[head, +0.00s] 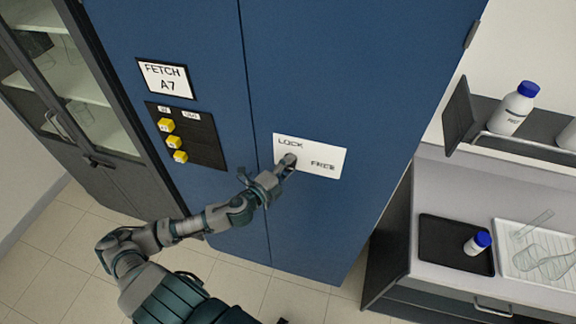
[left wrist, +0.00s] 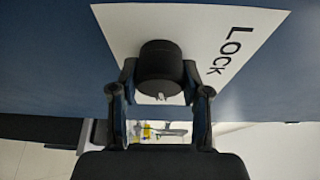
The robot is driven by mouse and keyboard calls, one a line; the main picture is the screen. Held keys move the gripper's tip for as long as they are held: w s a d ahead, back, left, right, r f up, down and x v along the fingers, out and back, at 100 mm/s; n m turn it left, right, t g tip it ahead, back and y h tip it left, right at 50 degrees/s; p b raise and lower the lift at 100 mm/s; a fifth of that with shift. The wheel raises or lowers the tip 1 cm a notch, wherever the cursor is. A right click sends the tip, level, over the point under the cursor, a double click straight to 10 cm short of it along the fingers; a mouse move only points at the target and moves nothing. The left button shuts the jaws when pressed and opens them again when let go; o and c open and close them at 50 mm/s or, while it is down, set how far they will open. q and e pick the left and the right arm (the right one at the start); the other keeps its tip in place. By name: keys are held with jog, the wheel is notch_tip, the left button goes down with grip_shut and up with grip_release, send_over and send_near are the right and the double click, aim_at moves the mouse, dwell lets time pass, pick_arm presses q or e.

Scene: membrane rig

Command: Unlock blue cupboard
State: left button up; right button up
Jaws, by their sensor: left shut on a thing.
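The blue cupboard (head: 340,80) stands tall in the middle of the head view with its doors closed. A white plate (head: 324,153) on its right door reads LOCK at upper left and FREE at lower right. A dark round knob (left wrist: 160,60) sits on this plate beside the word LOCK in the left wrist view. My left gripper (head: 286,164) is at the plate, with its two fingers (left wrist: 163,96) on either side of the knob, shut on it. In the head view the gripper mostly hides the knob.
The left door carries a FETCH A7 sign (head: 166,79) and a black panel (head: 202,152) with yellow blocks (head: 173,141). A glass-doored cabinet (head: 50,70) stands at left. At right, a counter holds a black tray (head: 440,235) with a blue-capped bottle (head: 478,243); another bottle (head: 514,110) stands on a shelf.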

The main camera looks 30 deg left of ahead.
pick_arm(q)
jog(key=shift+f+m+g, duration=0.2)
jog(key=shift+m+g, duration=0.1)
jog(key=shift+m, duration=0.2)
jog(key=shift+f, duration=0.1)
jog(key=o, duration=1.1)
jog(key=shift+o, duration=0.2)
jog(key=shift+w, duration=0.1)
jog(key=shift+a, duration=0.1)
jog(key=s+a, duration=0.1)
jog(key=s, duration=0.6)
jog(key=shift+s+a+r, duration=0.15)
jog(key=shift+r, duration=0.15)
